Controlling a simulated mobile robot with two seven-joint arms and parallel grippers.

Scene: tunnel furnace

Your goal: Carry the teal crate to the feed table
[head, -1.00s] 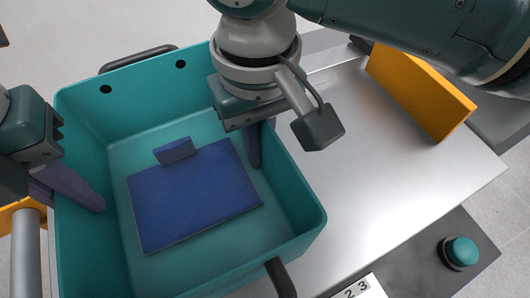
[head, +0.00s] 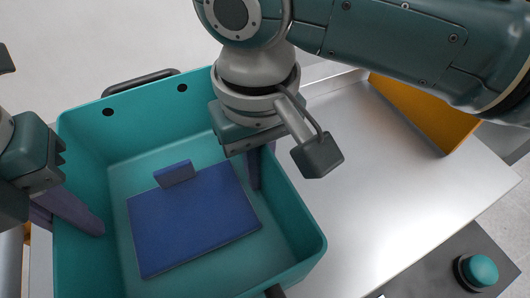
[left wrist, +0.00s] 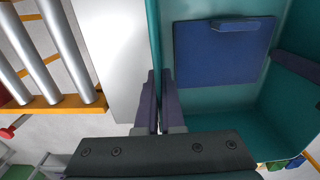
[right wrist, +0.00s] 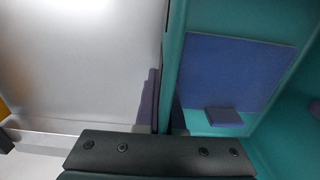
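The teal crate (head: 120,135) fills the left and middle of the head view, upright. A flat blue slab (head: 190,220) with a small raised block (head: 175,173) lies inside it. My left gripper (head: 68,212) has one finger inside and one outside the crate's left wall; the left wrist view shows its fingers (left wrist: 159,85) close on that wall. My right gripper (head: 258,165) straddles the right wall the same way, and the right wrist view shows its fingers (right wrist: 166,85) against both sides. I cannot tell whether the crate's bottom touches the surface below.
A bare metal table top (head: 390,190) spreads right of the crate, with an orange guide plate (head: 425,110) at its far side. A teal push button (head: 477,270) sits on a dark panel at the lower right. Metal rollers (left wrist: 62,45) in an orange frame show in the left wrist view.

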